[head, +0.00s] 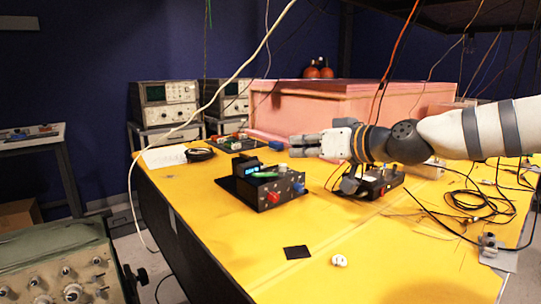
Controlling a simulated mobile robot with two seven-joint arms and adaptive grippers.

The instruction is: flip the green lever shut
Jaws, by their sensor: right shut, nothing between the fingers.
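The green lever (265,175) sits on top of a black control box (272,192) on the yellow table. It looks like a short green bar lying close to level, but at this size I cannot tell its exact angle. The box also has a small blue-lit display, a red knob and a blue knob. My right gripper (298,146) is shut and empty, pointing left, above and to the right of the lever and apart from it. My left gripper is not in view.
A second black box with red parts (372,184) stands under my right arm. Loose cables (470,200) cover the table's right side. A pink foam enclosure (310,108) stands behind. A black square (297,252) and a small white object (339,260) lie in front. The front middle is mostly clear.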

